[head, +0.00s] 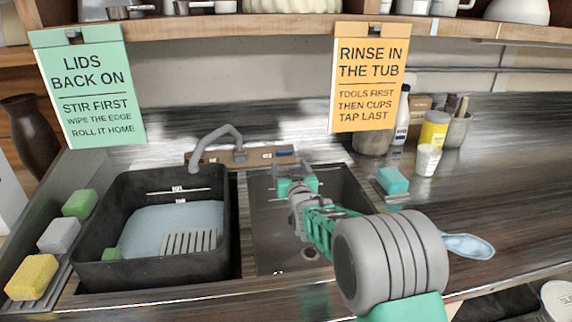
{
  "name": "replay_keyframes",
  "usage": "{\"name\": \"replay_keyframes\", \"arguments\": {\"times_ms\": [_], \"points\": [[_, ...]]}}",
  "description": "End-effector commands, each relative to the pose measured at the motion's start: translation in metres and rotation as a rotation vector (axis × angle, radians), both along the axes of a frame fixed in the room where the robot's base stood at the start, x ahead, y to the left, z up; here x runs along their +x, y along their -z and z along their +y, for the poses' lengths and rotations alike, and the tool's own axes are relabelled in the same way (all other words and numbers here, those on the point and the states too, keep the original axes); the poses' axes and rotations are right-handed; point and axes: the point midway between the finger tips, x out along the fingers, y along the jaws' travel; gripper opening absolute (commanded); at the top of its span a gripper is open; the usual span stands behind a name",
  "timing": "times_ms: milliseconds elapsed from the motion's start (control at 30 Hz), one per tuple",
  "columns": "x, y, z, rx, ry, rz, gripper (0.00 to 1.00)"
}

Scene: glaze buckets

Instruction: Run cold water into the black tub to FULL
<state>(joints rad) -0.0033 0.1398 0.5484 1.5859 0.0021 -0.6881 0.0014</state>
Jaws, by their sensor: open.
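The black tub (90,250) stands in the left of the picture. Pale blue water (150,220) lies in it, with a grey slatted piece and a green block at its near side. Two white marks (178,190) show on its far inner wall. The water's far edge is near the lower mark; their lettering is too small to read surely. A grey spout (205,143) curves over the tub's back right; no stream is visible. A brown strip with bluish controls (265,155) is behind. My gripper (297,184) is open and empty over the right basin, in front of the strip.
The right basin (262,235) is beside the tub, partly hidden by my arm. Green, grey and yellow sponges line the left. Two signs hang from the shelf above.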

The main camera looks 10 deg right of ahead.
Motion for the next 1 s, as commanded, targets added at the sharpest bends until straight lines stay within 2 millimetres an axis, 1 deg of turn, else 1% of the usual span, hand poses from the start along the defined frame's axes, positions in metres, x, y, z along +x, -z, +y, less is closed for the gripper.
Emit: {"name": "replay_keyframes", "arguments": {"times_ms": [167,300,400,500,600,767,867,1000], "points": [[0.023,-0.003,-0.002,0.000,0.002,-0.017,0.75],[0.050,-0.003,-0.002,0.000,0.002,-0.015,0.75],[0.066,-0.004,-0.002,0.000,0.002,-0.017,0.75],[0.075,-0.003,-0.002,0.000,0.002,-0.015,0.75],[0.078,-0.004,-0.002,0.000,0.002,-0.017,0.75],[0.078,-0.004,-0.002,0.000,0.002,-0.016,0.75],[0.078,-0.004,-0.002,0.000,0.002,-0.016,0.68],[0.078,-0.004,-0.002,0.000,0.002,-0.016,0.57]]}}
